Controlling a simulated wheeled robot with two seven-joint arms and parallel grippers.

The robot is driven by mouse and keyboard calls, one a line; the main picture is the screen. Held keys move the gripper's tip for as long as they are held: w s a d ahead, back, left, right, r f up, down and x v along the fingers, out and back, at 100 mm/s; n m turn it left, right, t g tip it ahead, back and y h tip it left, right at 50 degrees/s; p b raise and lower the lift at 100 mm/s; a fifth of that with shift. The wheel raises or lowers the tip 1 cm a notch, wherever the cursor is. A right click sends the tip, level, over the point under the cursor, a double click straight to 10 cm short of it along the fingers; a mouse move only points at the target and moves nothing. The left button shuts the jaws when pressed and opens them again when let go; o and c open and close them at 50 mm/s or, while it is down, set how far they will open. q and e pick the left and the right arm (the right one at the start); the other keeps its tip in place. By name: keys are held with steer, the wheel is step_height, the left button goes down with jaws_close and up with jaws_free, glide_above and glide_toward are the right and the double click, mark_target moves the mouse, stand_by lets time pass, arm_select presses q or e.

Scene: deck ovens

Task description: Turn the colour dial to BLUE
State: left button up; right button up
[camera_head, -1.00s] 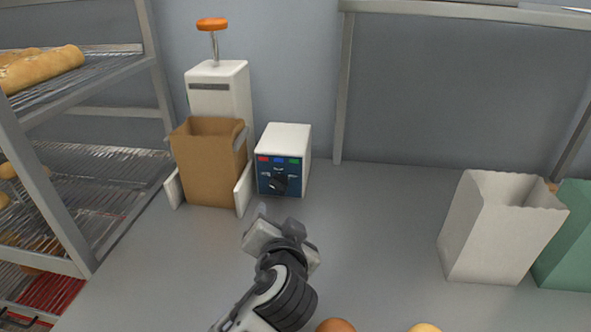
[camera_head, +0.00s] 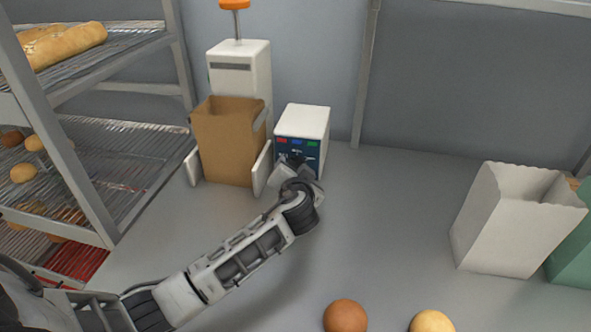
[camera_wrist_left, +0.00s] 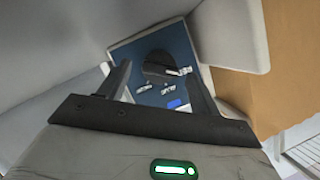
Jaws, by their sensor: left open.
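The colour dial box (camera_head: 303,121) is white with a dark blue front panel, standing on the counter. Red, blue and green patches run along the top of its panel in the head view. The black dial (camera_wrist_left: 157,66) shows in the left wrist view, with small white lettering and a blue patch near it. My left gripper (camera_head: 293,166) is right in front of the panel and hides most of the dial in the head view. In the left wrist view its open fingers (camera_wrist_left: 160,80) stand either side of the dial; I cannot tell whether they touch it. My right gripper is out of view.
A brown paper bag (camera_head: 228,143) stands in a white dispenser (camera_head: 241,68) left of the box. A bread rack (camera_head: 85,190) is at the left. A white bag (camera_head: 507,222) and a green one (camera_head: 572,250) stand at the right. Two round buns (camera_head: 345,316) lie in front.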

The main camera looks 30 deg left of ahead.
arm_select(q)
steer(key=shift+w+a+f, duration=0.1)
steer(key=shift+w+a, duration=0.05)
steer(key=shift+w, duration=0.15)
steer(key=c, duration=1)
